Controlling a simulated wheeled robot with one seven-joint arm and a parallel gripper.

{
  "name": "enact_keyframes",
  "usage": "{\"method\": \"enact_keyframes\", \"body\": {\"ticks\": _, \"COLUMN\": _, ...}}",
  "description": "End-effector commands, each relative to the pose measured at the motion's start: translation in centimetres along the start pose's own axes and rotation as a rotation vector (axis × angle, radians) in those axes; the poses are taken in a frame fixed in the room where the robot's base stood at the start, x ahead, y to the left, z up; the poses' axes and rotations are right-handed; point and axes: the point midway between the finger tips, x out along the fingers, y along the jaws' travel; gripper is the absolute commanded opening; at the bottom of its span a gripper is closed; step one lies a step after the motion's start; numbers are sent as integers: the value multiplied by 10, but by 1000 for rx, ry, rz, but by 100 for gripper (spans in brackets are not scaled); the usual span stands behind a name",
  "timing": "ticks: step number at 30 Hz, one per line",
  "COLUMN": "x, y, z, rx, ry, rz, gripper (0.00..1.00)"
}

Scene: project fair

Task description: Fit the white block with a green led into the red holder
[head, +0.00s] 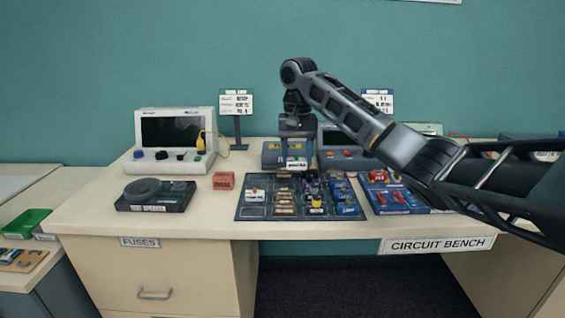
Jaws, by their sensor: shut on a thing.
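My gripper (297,153) points down above the back edge of the dark board (245,213). It is shut on a small white block (297,163) with a green mark, held over the board. Contact with the board cannot be told. The board carries several small holders and blocks in brown, purple, blue and yellow. Another white block with a red mark (256,193) sits at its left. A small red block-like piece with lettering (223,181) stands on the bench left of the board. I cannot tell for certain which piece is the red holder.
A black speaker-like box (156,196) and a white instrument with a dark screen (175,133) stand at the left. A blue tray with red parts (388,203) lies right of the board, under my arm. The bench (110,210) is clear at the front left.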

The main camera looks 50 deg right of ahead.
Motion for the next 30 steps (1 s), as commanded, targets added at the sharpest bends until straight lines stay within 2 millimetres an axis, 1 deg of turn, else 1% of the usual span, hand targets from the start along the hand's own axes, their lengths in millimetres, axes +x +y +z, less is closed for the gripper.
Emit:
{"method": "enact_keyframes", "body": {"ticks": 1, "x": -5, "y": 15, "z": -3, "rx": 7, "ry": 1, "rz": 2, "gripper": 26}}
{"method": "enact_keyframes", "body": {"ticks": 2, "x": -6, "y": 24, "z": -5, "rx": 9, "ry": 2, "rz": 3, "gripper": 26}}
{"method": "enact_keyframes", "body": {"ticks": 5, "x": -7, "y": 61, "z": -10, "rx": 12, "ry": 3, "rz": 5, "gripper": 26}}
{"method": "enact_keyframes", "body": {"ticks": 6, "x": -8, "y": 79, "z": -11, "rx": 13, "ry": 4, "rz": 6, "gripper": 26}}
{"method": "enact_keyframes", "body": {"ticks": 8, "x": -8, "y": 106, "z": -12, "rx": 14, "ry": 5, "rz": 7, "gripper": 26}}
{"method": "enact_keyframes", "body": {"ticks": 9, "x": -8, "y": 124, "z": -12, "rx": 14, "ry": 5, "rz": 8, "gripper": 26}}
{"method": "enact_keyframes", "body": {"ticks": 11, "x": -7, "y": 151, "z": -10, "rx": 13, "ry": 4, "rz": 9, "gripper": 26}}
{"method": "enact_keyframes", "body": {"ticks": 12, "x": -6, "y": 168, "z": -8, "rx": 12, "ry": 5, "rz": 8, "gripper": 26}}
{"method": "enact_keyframes", "body": {"ticks": 15, "x": -4, "y": 205, "z": -2, "rx": 10, "ry": 2, "rz": 7, "gripper": 26}}
{"method": "enact_keyframes", "body": {"ticks": 18, "x": -2, "y": 233, "z": 5, "rx": 7, "ry": 0, "rz": 5, "gripper": 26}}
{"method": "enact_keyframes", "body": {"ticks": 21, "x": 0, "y": 253, "z": 10, "rx": 4, "ry": -1, "rz": 2, "gripper": 26}}
{"method": "enact_keyframes", "body": {"ticks": 24, "x": 2, "y": 263, "z": 14, "rx": 3, "ry": -2, "rz": 1, "gripper": 26}}
{"method": "enact_keyframes", "body": {"ticks": 27, "x": 5, "y": 268, "z": 16, "rx": 2, "ry": -3, "rz": 0, "gripper": 26}}
{"method": "enact_keyframes", "body": {"ticks": 30, "x": 9, "y": 268, "z": 16, "rx": 1, "ry": -3, "rz": 0, "gripper": 26}}
